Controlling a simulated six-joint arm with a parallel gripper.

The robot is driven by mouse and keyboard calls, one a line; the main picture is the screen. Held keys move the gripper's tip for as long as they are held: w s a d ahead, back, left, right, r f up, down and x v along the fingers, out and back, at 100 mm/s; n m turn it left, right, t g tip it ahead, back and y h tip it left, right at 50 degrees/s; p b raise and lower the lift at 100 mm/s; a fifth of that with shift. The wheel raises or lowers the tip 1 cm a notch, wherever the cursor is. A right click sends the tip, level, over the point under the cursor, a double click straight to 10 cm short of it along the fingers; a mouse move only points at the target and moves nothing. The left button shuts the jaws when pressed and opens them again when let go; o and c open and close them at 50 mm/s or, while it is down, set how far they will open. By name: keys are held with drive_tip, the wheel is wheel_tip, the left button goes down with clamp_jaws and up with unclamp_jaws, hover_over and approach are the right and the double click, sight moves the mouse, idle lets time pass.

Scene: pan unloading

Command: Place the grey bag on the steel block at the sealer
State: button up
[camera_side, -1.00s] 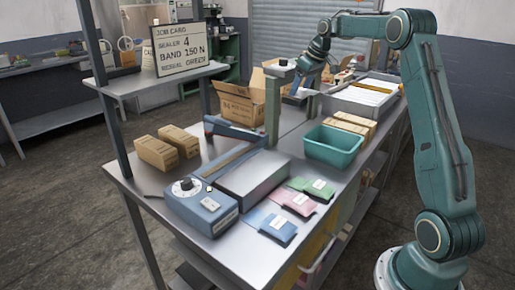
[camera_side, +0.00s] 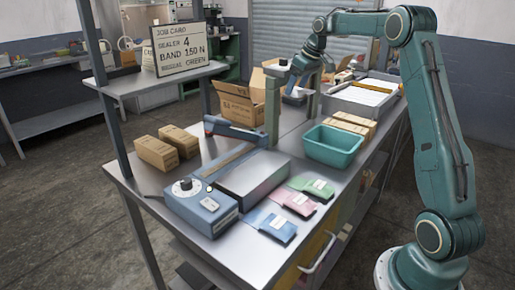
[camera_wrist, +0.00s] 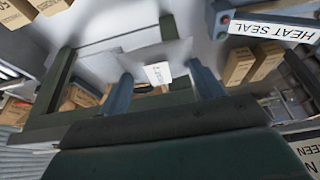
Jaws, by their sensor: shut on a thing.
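In the wrist view my gripper (camera_wrist: 163,82) has its two blue-grey fingers on either side of a grey bag (camera_wrist: 158,72) with a white label, and is shut on it. In the side view my wrist (camera_side: 314,48) is above the far part of the bench, by the green posts; the fingers and the bag are hard to make out there. The steel block (camera_side: 252,176) is a bare-topped silver box on the near bench, beside the blue sealer (camera_side: 203,204) with its dial. The sealer's HEAT SEAL label (camera_wrist: 274,30) shows in the wrist view.
Green (camera_side: 312,187), pink (camera_side: 293,201) and blue (camera_side: 272,225) bags lie right of the block. A teal bin (camera_side: 334,146), a green post (camera_side: 272,105), cartons (camera_side: 168,147) and an open box (camera_side: 239,104) stand around. A job card (camera_side: 180,50) sits on the shelf.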

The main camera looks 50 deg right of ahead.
drive_tip(key=s+a+f+n, duration=0.1)
drive_tip(key=a+f, duration=0.2)
drive_tip(key=a, duration=0.7)
drive_tip(key=s+a+f+n+y, duration=0.1)
drive_tip(key=a+f, duration=0.3)
drive_tip(key=a, duration=0.6)
drive_tip(key=s+a+f+n, duration=0.1)
drive_tip(key=a+f, duration=0.2)
drive_tip(key=a, duration=0.8)
drive_tip(key=shift+a+f+n, duration=0.1)
drive_tip(key=shift+f+n, duration=0.1)
drive_tip(key=shift+n, duration=0.1)
drive_tip(key=m, duration=0.2)
drive_tip(key=shift+a+f+m+h, duration=0.1)
drive_tip(key=shift+m+h, duration=0.3)
drive_tip(key=m+h, duration=0.1)
drive_tip(key=m, duration=0.3)
drive_tip(key=shift+h, duration=0.3)
drive_tip(key=shift+n, duration=0.3)
